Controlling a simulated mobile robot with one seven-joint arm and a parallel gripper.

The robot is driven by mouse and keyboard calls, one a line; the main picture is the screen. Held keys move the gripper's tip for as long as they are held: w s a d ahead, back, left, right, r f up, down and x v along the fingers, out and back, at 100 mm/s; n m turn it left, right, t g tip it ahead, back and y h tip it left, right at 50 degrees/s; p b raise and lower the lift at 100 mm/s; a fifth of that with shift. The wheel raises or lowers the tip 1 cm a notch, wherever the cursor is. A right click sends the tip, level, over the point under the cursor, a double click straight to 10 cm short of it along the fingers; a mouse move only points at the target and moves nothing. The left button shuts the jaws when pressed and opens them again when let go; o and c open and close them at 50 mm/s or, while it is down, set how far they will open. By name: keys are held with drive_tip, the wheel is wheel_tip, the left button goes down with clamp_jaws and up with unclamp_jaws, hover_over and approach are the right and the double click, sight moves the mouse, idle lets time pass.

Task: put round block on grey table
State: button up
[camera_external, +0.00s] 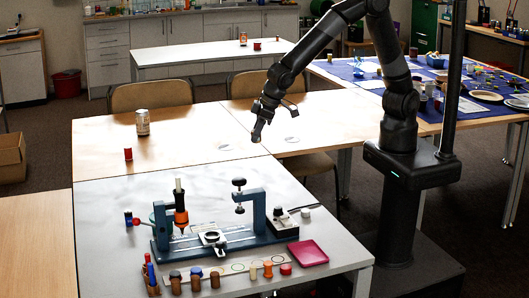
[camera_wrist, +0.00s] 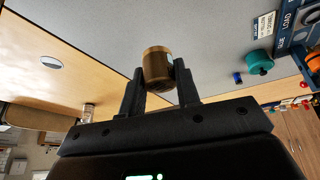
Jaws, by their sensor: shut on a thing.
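A brown-gold round block (camera_wrist: 157,62) sits between the two dark fingers of my gripper (camera_wrist: 159,74) in the wrist view. My gripper is shut on it. In the outside view my gripper (camera_external: 258,134) points down near the seam between the wooden table (camera_external: 195,128) and the grey table (camera_external: 110,210). The block is too small or hidden to make out there. In the wrist view the grey table (camera_wrist: 220,30) lies behind and to the right of the block, with the wooden surface to the left.
A blue-framed press fixture (camera_external: 215,240) stands on the grey table, with several small cylinders along its front and a pink tray (camera_external: 307,253). The grey table's far left is clear.

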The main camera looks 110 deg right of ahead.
drive_tip(key=s+d+f+m+g+h, duration=0.1)
drive_tip(key=s+d+f+m, duration=0.15)
drive_tip(key=d, duration=1.55)
drive_tip(key=s+d+f+m, duration=0.1)
drive_tip(key=s+d+m, duration=0.15)
drive_tip(key=d, duration=1.65)
drive_tip(key=s+d+f+m+g+h, duration=0.1)
drive_tip(key=s+d+f+m, duration=0.15)
drive_tip(key=s+d, duration=0.95)
drive_tip(key=s+d+f+m+h, duration=0.1)
drive_tip(key=s+d+m, duration=0.2)
drive_tip(key=s+d, duration=1)
hover_over(243, 127)
drive_tip(key=a, duration=0.1)
wheel_tip(243, 127, down, 7)
drive_tip(key=shift+s+a+f, duration=0.1)
drive_tip(key=shift+s+f, duration=0.1)
drive_tip(key=shift+f, duration=1.75)
drive_tip(key=shift+f, duration=0.1)
drive_tip(key=o, duration=1)
